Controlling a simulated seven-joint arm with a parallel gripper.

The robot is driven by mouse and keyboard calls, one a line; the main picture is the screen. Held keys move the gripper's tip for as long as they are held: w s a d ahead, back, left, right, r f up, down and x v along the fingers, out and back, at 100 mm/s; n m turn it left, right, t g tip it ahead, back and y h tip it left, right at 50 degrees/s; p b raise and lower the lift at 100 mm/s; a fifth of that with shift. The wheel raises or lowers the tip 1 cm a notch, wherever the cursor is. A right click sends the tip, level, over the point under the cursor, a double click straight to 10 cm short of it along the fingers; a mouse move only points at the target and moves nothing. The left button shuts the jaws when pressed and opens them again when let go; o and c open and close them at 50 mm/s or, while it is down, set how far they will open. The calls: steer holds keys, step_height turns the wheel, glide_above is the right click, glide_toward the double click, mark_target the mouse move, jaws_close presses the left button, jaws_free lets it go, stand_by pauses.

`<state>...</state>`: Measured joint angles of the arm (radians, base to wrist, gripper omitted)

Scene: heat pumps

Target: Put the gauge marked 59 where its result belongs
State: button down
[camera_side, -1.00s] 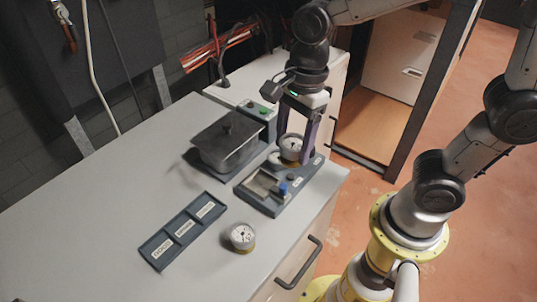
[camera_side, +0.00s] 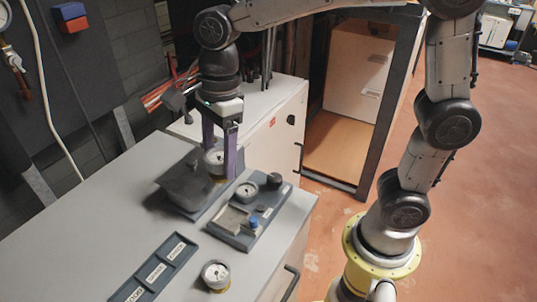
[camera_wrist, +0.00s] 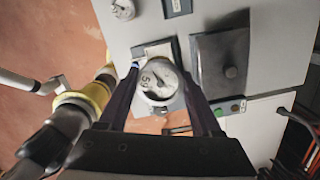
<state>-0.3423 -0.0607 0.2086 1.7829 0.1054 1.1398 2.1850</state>
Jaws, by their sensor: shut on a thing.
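A three-compartment tray (camera_side: 142,276) lies at the front of the bench, each compartment with a white label too small to read surely. A second gauge (camera_side: 215,275) stands on the bench to the tray's right.
Bare bench top (camera_side: 70,235) lies left of the tray.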

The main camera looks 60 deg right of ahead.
steer(key=shift+n, duration=0.7)
steer(key=w+a+f, duration=0.2)
steer(key=a+f, duration=0.1)
steer(key=f, duration=0.1)
steer(key=w+a+f, duration=0.2)
steer(key=a+f, duration=0.2)
steer(key=w+a+f, duration=0.2)
steer(key=a+f, duration=0.2)
steer(key=shift+w, duration=0.25)
steer(key=shift+d+f, duration=0.1)
steer(key=shift+f, duration=1.25)
steer(key=shift+f, duration=1.2)
jaws_free()
step_height(320, 180, up, 14)
steer(key=d, duration=0.1)
steer(key=shift+s+d+f, duration=0.15)
steer(key=shift+d, duration=0.2)
